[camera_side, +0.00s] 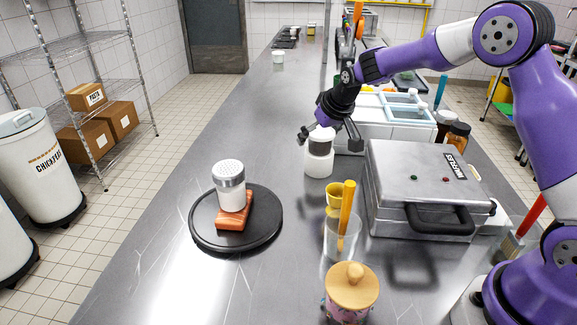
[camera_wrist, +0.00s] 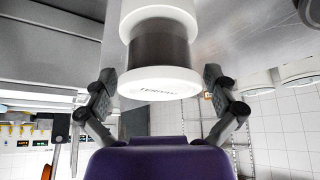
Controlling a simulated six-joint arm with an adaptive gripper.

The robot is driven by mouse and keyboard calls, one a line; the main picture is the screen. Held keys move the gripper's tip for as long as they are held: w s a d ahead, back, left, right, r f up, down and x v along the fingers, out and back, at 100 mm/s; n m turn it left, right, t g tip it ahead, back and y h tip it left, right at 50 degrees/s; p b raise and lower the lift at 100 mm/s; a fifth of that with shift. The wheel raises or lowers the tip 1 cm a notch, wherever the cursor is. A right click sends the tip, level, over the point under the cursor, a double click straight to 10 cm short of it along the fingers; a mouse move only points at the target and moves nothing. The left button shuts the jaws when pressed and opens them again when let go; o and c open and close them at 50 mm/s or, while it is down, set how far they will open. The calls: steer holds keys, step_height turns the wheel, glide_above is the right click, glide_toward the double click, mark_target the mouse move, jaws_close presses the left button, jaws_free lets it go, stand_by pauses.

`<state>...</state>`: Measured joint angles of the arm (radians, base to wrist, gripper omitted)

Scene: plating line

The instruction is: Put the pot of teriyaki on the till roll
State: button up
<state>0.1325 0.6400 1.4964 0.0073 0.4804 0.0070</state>
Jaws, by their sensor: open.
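The teriyaki pot (camera_side: 320,147), dark with a white lid, stands upright on a white cylinder that looks like the till roll (camera_side: 318,164), on the steel counter. In the wrist view the pot's dark body (camera_wrist: 160,46) and lettered white lid face my gripper, with the white roll (camera_wrist: 158,12) beyond it at the top. My gripper (camera_side: 330,139) is open at the pot's lid. Its fingers (camera_wrist: 158,76) show on either side of the lid, with gaps between them and it.
A black round board (camera_side: 206,240) at the left carries a salmon piece (camera_side: 235,212) with a shaker (camera_side: 229,185) on it. A waffle maker (camera_side: 420,180) stands at right. A yellow cup (camera_side: 334,197), a clear beaker (camera_side: 338,245) and a wooden-lidded jar (camera_side: 352,288) stand in front.

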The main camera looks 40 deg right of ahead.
steer(key=d+v, duration=0.1)
steer(key=v, duration=1)
steer(key=s+a, duration=0.3)
steer(key=s, duration=0.8)
steer(key=s+a+n, duration=0.1)
steer(key=s+a, duration=0.2)
steer(key=s, duration=0.7)
steer(key=shift+s+a+r+n+y, duration=0.3)
steer(key=shift+s+a+r+y, duration=0.05)
steer(key=shift+a+r+y, duration=0.1)
